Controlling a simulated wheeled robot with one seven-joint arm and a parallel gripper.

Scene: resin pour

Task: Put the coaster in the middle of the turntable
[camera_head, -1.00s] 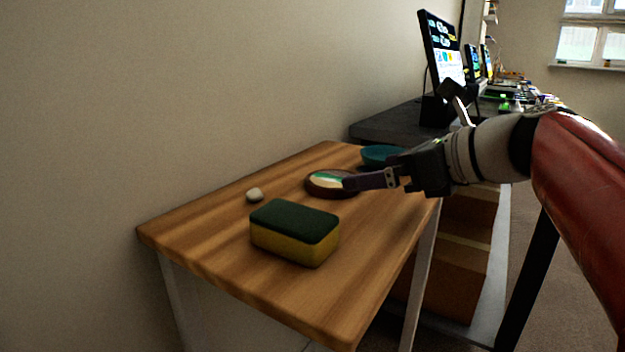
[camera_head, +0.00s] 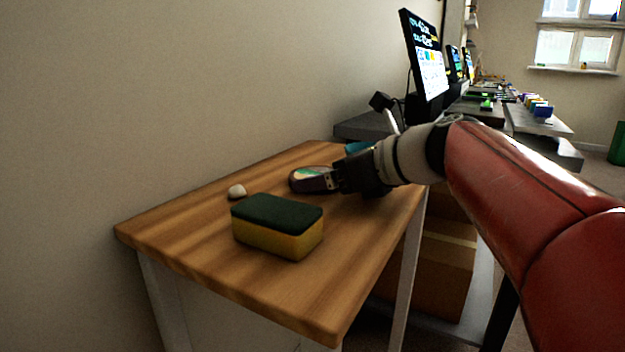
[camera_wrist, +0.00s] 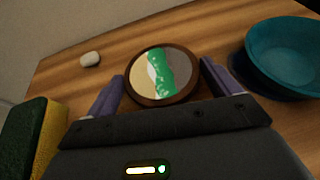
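The coaster (camera_head: 308,175) is a round disc with a dark brown rim and a cream, green and grey top. It lies flat on the wooden table; the wrist view shows it whole (camera_wrist: 158,75). My gripper (camera_head: 314,182) is low over the table at the coaster. In the wrist view its two purple fingers (camera_wrist: 162,76) are spread, one on each side of the coaster, with small gaps showing. The near finger hides part of the coaster in the head view. I see nothing that I can name as the turntable.
A teal bowl (camera_wrist: 284,62) stands close to the right finger; it is mostly hidden in the head view (camera_head: 358,147). A green and yellow sponge (camera_head: 278,226) and a pale stone (camera_head: 237,191) are on the table (camera_head: 190,235). Monitors (camera_head: 424,55) stand on a dark bench behind.

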